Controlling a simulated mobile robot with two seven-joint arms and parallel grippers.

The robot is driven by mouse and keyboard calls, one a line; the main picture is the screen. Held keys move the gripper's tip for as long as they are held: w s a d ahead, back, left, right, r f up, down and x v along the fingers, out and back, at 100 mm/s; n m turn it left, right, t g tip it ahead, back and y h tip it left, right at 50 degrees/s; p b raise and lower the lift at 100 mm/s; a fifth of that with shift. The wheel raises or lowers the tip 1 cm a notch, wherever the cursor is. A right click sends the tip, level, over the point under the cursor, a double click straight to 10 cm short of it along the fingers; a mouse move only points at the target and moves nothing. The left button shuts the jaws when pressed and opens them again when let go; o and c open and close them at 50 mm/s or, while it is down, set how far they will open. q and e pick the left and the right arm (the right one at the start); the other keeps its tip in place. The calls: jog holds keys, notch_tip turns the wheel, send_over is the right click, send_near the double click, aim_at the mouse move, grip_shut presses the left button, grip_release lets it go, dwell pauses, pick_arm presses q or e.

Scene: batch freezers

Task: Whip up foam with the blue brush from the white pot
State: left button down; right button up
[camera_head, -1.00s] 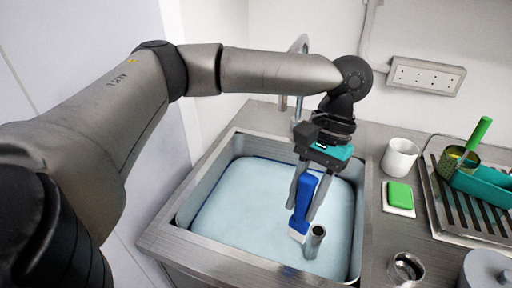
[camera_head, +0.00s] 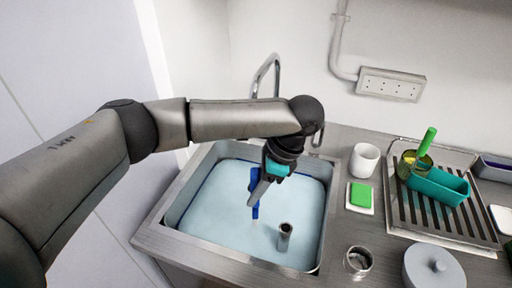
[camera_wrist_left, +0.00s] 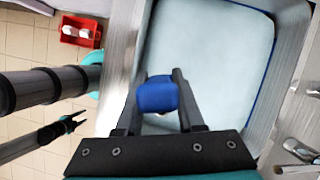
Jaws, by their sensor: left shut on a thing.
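The blue brush (camera_head: 255,192) is held by my left gripper (camera_head: 259,190) over the sink (camera_head: 172,213). It also shows between the fingers in the left wrist view (camera_wrist_left: 157,95). Its lower end is at or near the pale blue liquid surface (camera_head: 220,215); I cannot tell how deep. The surface looks smooth and pale. The white pot (camera_head: 364,162) stands upright on the counter, right of the sink, apart from the brush. My right gripper (camera_wrist_left: 73,121) shows small in the left wrist view, over the floor, with its fingers apart and nothing between them.
A metal standpipe (camera_head: 285,236) rises from the sink close to the brush. A tap (camera_head: 268,66) arches behind. Right of the sink are a green sponge (camera_head: 360,195), a metal cup (camera_head: 358,262), a lidded grey pot (camera_head: 433,268) and a drainer with a teal tub (camera_head: 440,187).

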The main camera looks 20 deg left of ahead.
pick_arm(q)
jog(key=w+a+r+m+t+h+p, duration=0.2)
jog(key=w+m+t+h+p, duration=0.35)
jog(key=m+p, duration=1.1)
pick_arm(e)
notch_tip(320, 180, up, 13)
jog(key=b, duration=0.4)
pick_arm(q)
notch_tip(320, 180, down, 17)
jog(key=w+m+b, duration=0.1)
jog(key=m+b, duration=0.4)
jog(key=b, duration=0.8)
jog(key=shift+d+f+y, duration=0.2)
jog(key=shift+y, duration=0.25)
pick_arm(e)
notch_tip(320, 180, down, 13)
jog(key=shift+d+r, duration=0.1)
pick_arm(q)
jog(key=shift+w, duration=0.1)
